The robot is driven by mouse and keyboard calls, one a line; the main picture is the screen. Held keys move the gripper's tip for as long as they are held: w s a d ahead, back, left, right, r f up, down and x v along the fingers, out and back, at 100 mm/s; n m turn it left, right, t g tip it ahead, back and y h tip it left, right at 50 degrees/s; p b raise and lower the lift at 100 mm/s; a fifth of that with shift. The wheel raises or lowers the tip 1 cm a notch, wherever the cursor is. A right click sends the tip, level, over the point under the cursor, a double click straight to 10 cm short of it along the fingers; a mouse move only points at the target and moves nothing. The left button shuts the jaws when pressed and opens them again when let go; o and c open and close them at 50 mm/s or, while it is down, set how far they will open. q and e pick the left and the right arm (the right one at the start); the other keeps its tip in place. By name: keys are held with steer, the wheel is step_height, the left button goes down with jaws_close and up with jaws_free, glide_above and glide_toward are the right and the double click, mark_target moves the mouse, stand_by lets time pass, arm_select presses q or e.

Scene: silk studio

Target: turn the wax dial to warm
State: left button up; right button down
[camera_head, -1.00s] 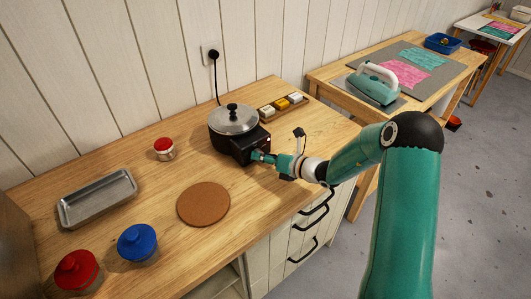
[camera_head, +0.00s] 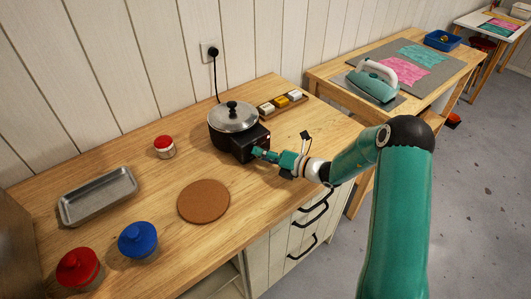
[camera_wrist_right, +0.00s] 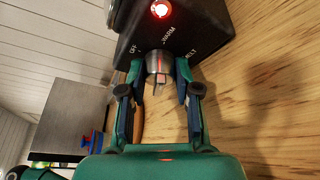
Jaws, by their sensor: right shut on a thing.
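The black wax pot (camera_head: 228,140) with a silver lid stands on the wooden counter, its control box facing my right arm. My right gripper (camera_head: 259,152) is shut on the metal wax dial at the front of that box. In the right wrist view the dial (camera_wrist_right: 156,61) sits between the two fingertips. The labels OFF, WARM and MELT are printed around it, and a red lamp (camera_wrist_right: 160,9) glows on the box. I cannot tell which label the dial points to. My left gripper is not in view.
A cork mat (camera_head: 203,201), a metal tray (camera_head: 97,196), a red-lidded jar (camera_head: 164,147) and red and blue lidded pots lie on the counter to the left. Wax blocks in a wooden holder (camera_head: 281,103) stand behind the wax pot. A teal iron (camera_head: 373,82) sits on the farther table.

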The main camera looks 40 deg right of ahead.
steer(key=shift+d, duration=0.25)
steer(key=c, duration=0.8)
jaws_free()
steer(key=shift+a, duration=0.1)
steer(key=v, duration=1.2)
steer(key=shift+s+f, duration=0.1)
steer(key=shift+f, duration=0.05)
